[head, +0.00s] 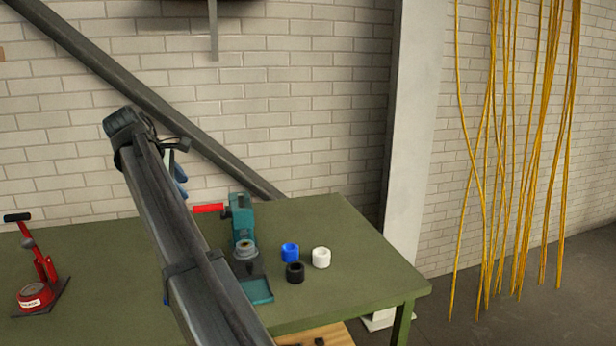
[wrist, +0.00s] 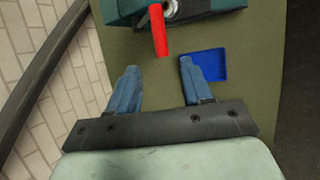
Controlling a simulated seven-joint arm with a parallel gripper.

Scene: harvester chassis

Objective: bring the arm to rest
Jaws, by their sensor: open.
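My arm (head: 180,220) reaches up and away from the lower middle of the head view, over the green table. In the head view the gripper is mostly hidden behind the arm's end; only a bit of blue finger shows. In the wrist view my gripper (wrist: 160,88) has its two blue fingers spread apart with nothing between them. It is open and empty. A red handle (wrist: 158,30) lies beyond the fingertips, apart from them. A blue square piece (wrist: 207,68) shows behind the right finger; I cannot tell whether they touch.
The green table (head: 340,225) carries a teal press with a red handle (head: 208,208), a blue ring (head: 290,252), a black ring (head: 295,272), a white ring (head: 321,257) and a red press (head: 38,285). A dark diagonal beam (head: 110,70) crosses the brick wall. Yellow cables (head: 500,150) hang right.

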